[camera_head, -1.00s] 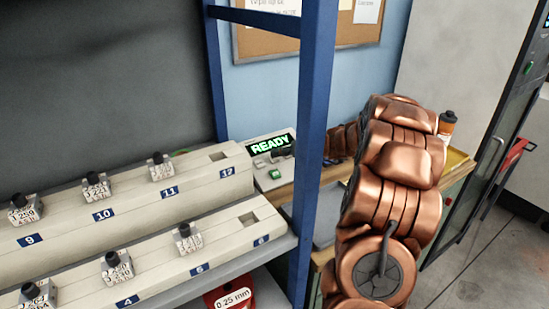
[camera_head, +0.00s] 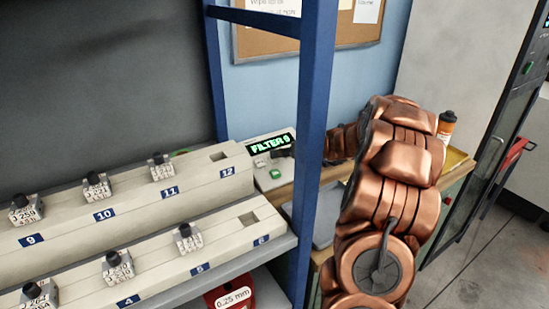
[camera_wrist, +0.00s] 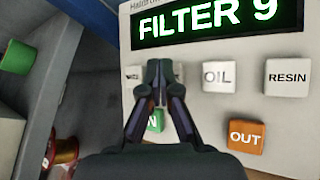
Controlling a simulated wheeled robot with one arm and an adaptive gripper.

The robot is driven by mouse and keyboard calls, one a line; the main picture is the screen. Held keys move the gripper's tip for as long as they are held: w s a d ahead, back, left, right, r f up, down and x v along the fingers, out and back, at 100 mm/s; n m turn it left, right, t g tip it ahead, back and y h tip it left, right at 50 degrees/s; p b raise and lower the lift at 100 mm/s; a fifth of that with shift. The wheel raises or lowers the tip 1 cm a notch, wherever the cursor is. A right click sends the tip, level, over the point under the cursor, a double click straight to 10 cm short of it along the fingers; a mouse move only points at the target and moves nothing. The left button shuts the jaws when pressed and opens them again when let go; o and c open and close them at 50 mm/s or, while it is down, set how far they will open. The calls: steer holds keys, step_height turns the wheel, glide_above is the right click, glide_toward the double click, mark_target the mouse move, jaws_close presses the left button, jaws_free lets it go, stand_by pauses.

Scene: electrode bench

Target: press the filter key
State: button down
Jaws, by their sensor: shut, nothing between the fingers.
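The control panel (camera_wrist: 298,115) fills most of the wrist view. Its display (camera_wrist: 215,20) reads "FILTER 9" in green letters; the display also shows in the head view (camera_head: 268,144). A pale key (camera_wrist: 134,77) at the left is mostly covered by my gripper, its label only partly showing. The pale OIL key (camera_wrist: 217,77), pale RESIN key (camera_wrist: 287,77) and orange OUT key (camera_wrist: 246,137) are clear. A green key (camera_wrist: 154,122) is partly hidden. My gripper (camera_wrist: 160,66) is shut and empty over the panel's left part; contact cannot be told. No full filter label is readable.
A blue rack post (camera_head: 312,130) stands just right of the panel in the head view. Stepped pale racks (camera_head: 190,195) hold several electrode holders at the left. A green object (camera_wrist: 16,56) lies left of the panel.

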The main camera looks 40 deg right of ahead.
stand_by(0.4)
steer(key=shift+s+r+p, duration=0.3)
steer(key=shift+r+p, duration=0.45)
steer(key=shift+p, duration=0.3)
steer(key=r+p, duration=0.1)
steer(key=s+r+p, duration=0.1)
steer(key=r+p, duration=0.1)
steer(key=s+r+p, duration=0.1)
steer(key=shift+a+r+p, duration=0.1)
steer(key=shift+r+p, duration=0.2)
steer(key=shift+p, duration=0.1)
stand_by(0.6)
